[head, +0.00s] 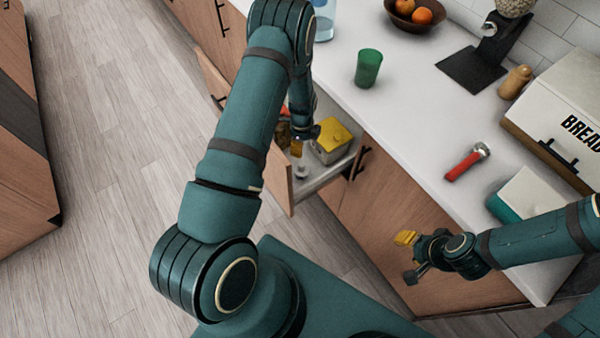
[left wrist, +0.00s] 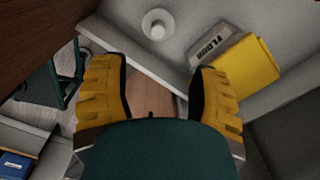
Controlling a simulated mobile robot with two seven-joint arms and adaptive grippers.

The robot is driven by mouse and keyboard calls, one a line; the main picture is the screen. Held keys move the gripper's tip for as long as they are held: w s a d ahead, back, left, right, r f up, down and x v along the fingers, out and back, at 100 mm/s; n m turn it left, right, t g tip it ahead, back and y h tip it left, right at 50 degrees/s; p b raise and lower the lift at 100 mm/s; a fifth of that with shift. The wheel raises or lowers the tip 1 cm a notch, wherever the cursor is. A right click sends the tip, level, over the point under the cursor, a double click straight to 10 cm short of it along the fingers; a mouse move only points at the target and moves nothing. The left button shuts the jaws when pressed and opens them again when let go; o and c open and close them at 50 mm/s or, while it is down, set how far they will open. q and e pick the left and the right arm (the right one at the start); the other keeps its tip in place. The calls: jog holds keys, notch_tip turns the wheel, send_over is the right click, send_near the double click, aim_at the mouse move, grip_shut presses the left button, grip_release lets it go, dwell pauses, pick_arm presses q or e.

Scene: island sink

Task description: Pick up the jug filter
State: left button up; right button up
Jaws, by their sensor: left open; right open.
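A small white round piece, which looks like the jug filter (head: 301,172), is in the open drawer (head: 325,178) in the head view. In the left wrist view the filter (left wrist: 157,24) is near the top, just beyond the fingertips, on the pale drawer floor. My left gripper (head: 297,146) is over the drawer, close to the filter and apart from it. Its yellow fingers are spread with nothing between them in the left wrist view (left wrist: 160,92). My right gripper (head: 408,256) is empty and open in front of the cabinet, below the counter edge.
A flour packet (left wrist: 233,65) with a yellow part is beside the filter in the drawer; it also shows in the head view (head: 333,137). The counter (head: 400,120) holds a green cup (head: 368,68), a red-handled tool (head: 464,163) and a bread box (head: 560,105).

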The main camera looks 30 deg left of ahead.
aim_at(301, 164)
pick_arm(q)
notch_tip(301, 164, down, 13)
jog(key=shift+s+f+b, duration=0.15)
jog(key=shift+b, duration=0.5)
grip_shut()
